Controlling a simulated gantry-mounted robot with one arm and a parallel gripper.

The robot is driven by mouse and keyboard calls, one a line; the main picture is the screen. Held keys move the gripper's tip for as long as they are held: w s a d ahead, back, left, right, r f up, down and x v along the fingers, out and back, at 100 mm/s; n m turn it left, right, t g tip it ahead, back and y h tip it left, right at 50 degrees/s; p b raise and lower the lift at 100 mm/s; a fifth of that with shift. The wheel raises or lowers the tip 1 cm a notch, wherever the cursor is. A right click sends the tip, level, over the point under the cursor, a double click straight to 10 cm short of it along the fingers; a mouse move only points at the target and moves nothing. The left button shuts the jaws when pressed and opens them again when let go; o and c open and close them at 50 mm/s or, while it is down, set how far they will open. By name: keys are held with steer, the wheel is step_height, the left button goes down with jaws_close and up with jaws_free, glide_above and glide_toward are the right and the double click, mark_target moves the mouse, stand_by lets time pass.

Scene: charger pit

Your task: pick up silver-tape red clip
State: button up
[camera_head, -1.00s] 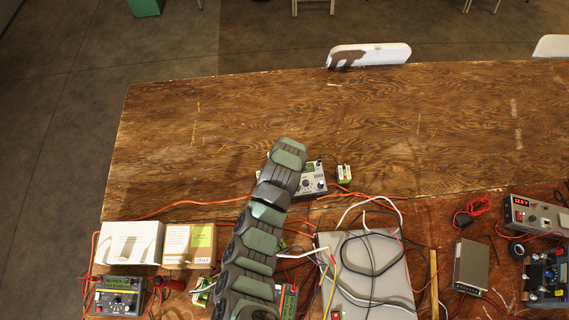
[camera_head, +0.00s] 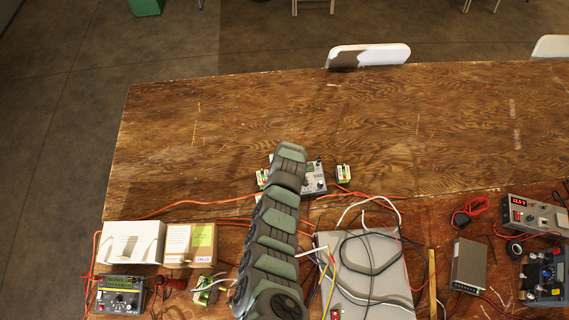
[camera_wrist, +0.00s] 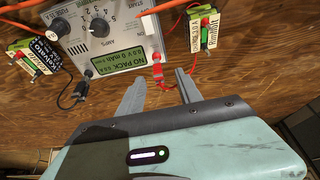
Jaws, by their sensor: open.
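The red clip (camera_wrist: 157,77) shows in the wrist view at the lower right front corner of a grey charger (camera_wrist: 110,45), with a pale, silvery band just above it. A red wire runs from it to the right. My gripper (camera_wrist: 160,79) is open, its two grey fingers pointing at the charger. The clip appears between the fingertips in the picture; I cannot tell how far away it is, and nothing is seen gripped. In the head view the charger (camera_head: 318,178) is partly behind my arm, and the clip and my fingers cannot be made out.
A black clip (camera_wrist: 83,83) is at the charger's left corner. Battery packs stand left (camera_wrist: 34,57) and right (camera_wrist: 202,33) of it. A grey case (camera_head: 385,250) with loose cables and two boxes (camera_head: 135,243) (camera_head: 191,243) stand nearer. The far tabletop is bare wood.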

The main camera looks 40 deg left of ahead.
steer(key=shift+x, duration=0.75)
jaws_close()
